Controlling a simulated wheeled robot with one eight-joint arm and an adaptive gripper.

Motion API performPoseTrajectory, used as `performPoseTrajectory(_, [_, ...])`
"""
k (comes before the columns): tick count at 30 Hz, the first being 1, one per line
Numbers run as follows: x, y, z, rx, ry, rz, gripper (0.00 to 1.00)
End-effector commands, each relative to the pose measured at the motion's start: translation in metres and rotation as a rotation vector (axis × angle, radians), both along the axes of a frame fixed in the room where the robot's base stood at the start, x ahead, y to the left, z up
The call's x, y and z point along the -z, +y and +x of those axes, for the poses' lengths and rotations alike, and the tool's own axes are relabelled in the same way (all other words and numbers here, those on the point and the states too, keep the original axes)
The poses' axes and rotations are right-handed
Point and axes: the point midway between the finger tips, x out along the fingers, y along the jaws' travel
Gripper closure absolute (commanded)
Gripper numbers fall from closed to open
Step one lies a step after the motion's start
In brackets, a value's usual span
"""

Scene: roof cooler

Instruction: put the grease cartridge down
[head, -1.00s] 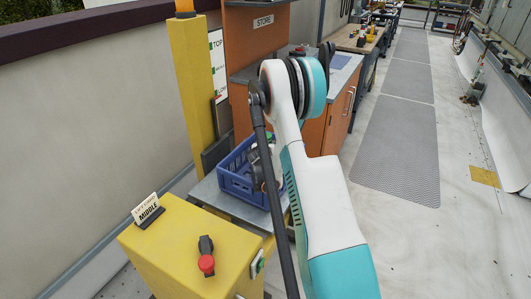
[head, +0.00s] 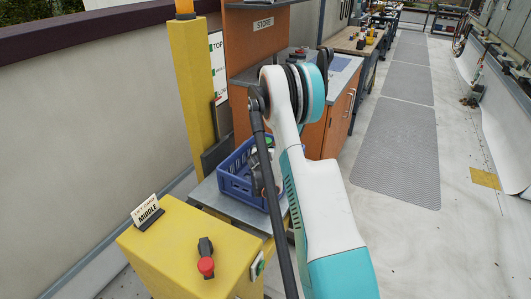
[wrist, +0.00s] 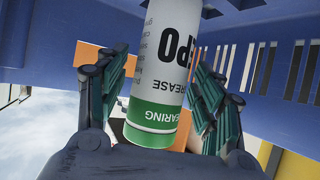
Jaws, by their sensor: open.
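The grease cartridge (wrist: 162,85), white with a green band and dark lettering, stands between the fingers of my gripper (wrist: 160,68) in the wrist view. The jaws are open, with one finger on each side and very close to it. Its far end runs out of the top of the picture. The blue crate (head: 234,187) is around my gripper in the head view, and its slotted wall (wrist: 270,65) shows in the wrist view. My arm hides most of the gripper in the head view. I cannot tell whether the cartridge touches the crate floor.
The crate sits on a grey platform (head: 205,193) beside a yellow post (head: 188,80). A yellow box (head: 165,255) with a red button (head: 205,266) and a "MIDDLE" card (head: 146,212) stands in front. An orange cabinet (head: 338,122) is behind.

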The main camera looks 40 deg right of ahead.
Motion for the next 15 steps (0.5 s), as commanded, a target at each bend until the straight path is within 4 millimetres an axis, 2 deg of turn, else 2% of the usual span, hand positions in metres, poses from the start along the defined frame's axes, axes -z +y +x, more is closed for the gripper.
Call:
performPoseTrajectory(9, [-0.027, 0.032, -0.031, -0.001, 0.0, 0.0, 0.38])
performPoseTrajectory(15, [-0.035, 0.043, -0.044, 0.0, 0.001, -0.001, 0.38])
